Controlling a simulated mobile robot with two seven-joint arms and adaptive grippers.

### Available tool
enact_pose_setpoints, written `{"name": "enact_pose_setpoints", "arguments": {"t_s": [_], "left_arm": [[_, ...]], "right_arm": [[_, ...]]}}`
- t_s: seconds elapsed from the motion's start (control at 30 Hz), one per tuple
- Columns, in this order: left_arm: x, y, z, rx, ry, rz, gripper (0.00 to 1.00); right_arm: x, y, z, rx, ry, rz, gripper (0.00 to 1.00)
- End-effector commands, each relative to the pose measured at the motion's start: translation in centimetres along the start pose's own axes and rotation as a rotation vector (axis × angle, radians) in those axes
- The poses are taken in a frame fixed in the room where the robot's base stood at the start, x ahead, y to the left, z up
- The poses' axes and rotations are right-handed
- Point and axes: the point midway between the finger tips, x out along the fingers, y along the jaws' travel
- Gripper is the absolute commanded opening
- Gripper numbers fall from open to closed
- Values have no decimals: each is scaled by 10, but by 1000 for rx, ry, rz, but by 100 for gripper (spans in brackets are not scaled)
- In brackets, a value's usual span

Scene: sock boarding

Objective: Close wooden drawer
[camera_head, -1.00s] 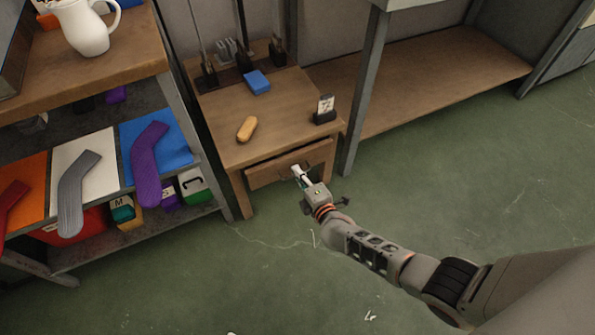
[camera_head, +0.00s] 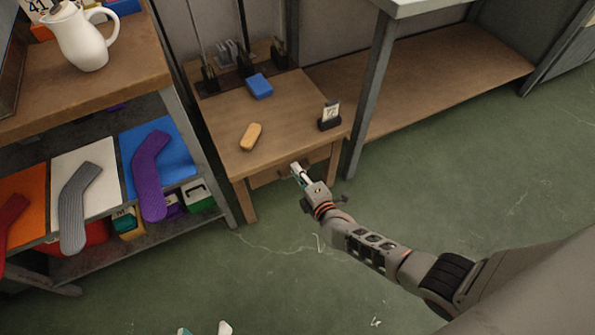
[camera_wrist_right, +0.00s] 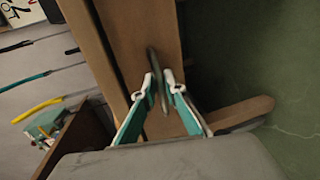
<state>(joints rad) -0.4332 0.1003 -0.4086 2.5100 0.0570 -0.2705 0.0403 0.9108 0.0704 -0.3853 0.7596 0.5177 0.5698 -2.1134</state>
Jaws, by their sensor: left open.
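The wooden drawer (camera_head: 268,178) sits under the front edge of the small wooden table (camera_head: 230,130). Its front looks about flush with the table frame; any small gap is hard to tell. My right gripper (camera_head: 297,172) is at the drawer front and covers its right half. In the right wrist view my right gripper (camera_wrist_right: 161,78) has its two fingers on either side of the drawer handle (camera_wrist_right: 151,58), the tips close against it. Only the fingertips of my left gripper (camera_head: 205,330) show at the bottom edge of the head view, spread apart and empty, away from the drawer.
The table bears a tan oblong object (camera_head: 251,136), a blue block (camera_head: 259,86) and a small card stand (camera_head: 330,117). A sock shelf (camera_head: 105,220) stands at left, with a white pitcher (camera_head: 82,38) above. A workbench leg (camera_head: 370,100) is close at right. The green floor in front is clear.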

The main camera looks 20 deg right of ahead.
Motion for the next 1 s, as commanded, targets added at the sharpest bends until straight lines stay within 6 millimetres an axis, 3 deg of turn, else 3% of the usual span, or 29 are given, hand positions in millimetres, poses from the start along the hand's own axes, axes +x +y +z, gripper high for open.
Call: {"name": "enact_pose_setpoints", "arguments": {"t_s": [0.27,0.8,1.0], "left_arm": [[0,1,0,-5,1,0,44],[0,0,-1,-2,3,0,44],[0,0,-1,-2,3,0,44]], "right_arm": [[-1,5,-1,2,1,7,12],[-65,0,0,2,0,1,12],[-75,1,0,-1,0,2,12]]}}
